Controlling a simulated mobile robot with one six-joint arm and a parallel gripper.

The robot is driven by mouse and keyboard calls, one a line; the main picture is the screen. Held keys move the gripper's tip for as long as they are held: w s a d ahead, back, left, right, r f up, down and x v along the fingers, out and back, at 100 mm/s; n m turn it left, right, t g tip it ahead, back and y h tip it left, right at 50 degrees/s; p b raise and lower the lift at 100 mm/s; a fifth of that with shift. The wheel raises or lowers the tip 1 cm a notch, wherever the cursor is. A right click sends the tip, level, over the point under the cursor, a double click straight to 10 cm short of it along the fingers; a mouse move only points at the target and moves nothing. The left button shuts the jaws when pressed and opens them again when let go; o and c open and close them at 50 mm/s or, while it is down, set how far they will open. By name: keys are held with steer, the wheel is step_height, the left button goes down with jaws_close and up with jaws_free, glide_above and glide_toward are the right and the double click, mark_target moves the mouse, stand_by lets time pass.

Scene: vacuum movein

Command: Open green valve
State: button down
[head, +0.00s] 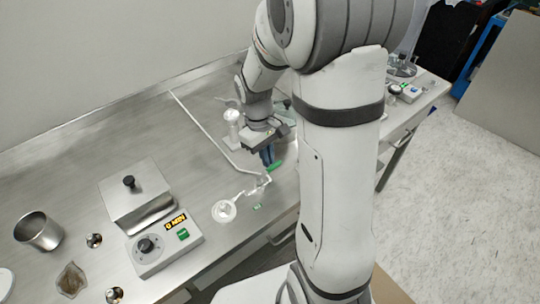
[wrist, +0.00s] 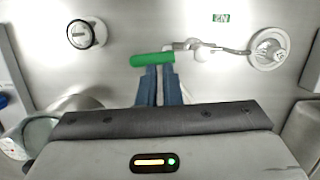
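The green valve handle (head: 275,167) is on glass tubing near the front edge of the metal bench. In the wrist view the handle (wrist: 152,59) lies crosswise, just past my fingertips. My gripper (head: 267,157) points down at the handle from above. Its two blue fingers (wrist: 159,71) are close together, with a narrow gap and nothing seen between them. The fingertips overlap the handle's near edge in the picture. I cannot tell whether they touch it.
Clear glassware with a round end (head: 224,211) joins the valve; an N2 label (wrist: 221,18) is beside it. A hotplate (head: 165,240), a steel beaker (head: 39,231) and a white-topped stand (head: 233,118) are on the bench.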

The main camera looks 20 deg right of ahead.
steer(key=w+a+r, duration=0.1)
steer(key=w+r, duration=0.1)
steer(key=r, duration=0.4)
steer(key=w+r+p, duration=0.1)
steer(key=w+r, duration=0.1)
steer(key=r, duration=0.4)
steer(key=shift+w+a+p, duration=0.3)
steer(key=shift+w+a, duration=0.05)
steer(key=shift+w, duration=0.05)
